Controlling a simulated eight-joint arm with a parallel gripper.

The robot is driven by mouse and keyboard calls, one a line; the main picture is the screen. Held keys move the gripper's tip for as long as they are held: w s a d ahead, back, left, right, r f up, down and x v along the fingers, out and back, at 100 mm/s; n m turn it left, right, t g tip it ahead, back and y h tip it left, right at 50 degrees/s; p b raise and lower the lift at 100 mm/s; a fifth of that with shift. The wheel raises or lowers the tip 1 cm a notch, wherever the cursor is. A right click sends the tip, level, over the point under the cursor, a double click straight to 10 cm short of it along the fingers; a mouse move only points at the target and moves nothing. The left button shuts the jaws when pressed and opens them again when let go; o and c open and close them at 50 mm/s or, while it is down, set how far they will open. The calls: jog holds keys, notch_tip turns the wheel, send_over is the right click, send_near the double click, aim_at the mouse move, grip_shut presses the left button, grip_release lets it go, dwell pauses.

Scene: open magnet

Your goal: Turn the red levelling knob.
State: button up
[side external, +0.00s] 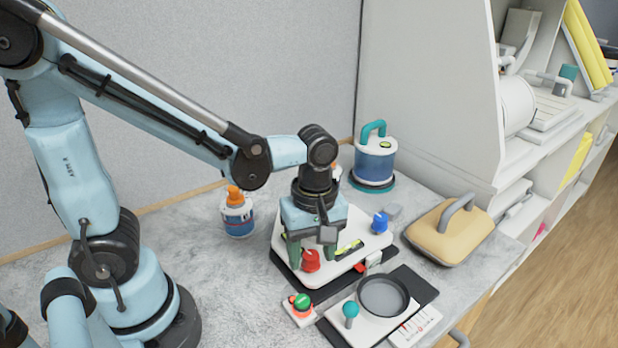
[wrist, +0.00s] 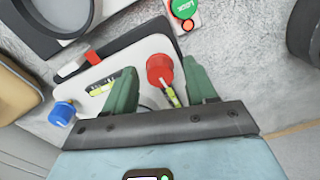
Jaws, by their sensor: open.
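The red levelling knob (side external: 311,261) stands at the near left corner of a white plate (side external: 286,272). In the wrist view the red knob (wrist: 160,69) shows between my two fingertips, a little beyond them. My gripper (side external: 310,250) is open above the plate, its green fingers pointing down. In the wrist view the gripper (wrist: 160,85) has its fingers apart, with nothing held. Whether a finger touches the knob I cannot tell. A blue knob (side external: 380,222) is at the plate's other end. Green bubble levels (side external: 349,248) lie on the plate.
A green button box (side external: 302,303) and a device with a teal-topped lever (side external: 350,310) stand in front of the plate. A tan case with a handle (side external: 449,230) is to the right. Bottles (side external: 238,215) and a blue canister (side external: 375,163) stand behind.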

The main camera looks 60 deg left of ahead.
jog(key=shift+c, duration=0.4)
grip_shut()
jog(key=shift+m, duration=0.3)
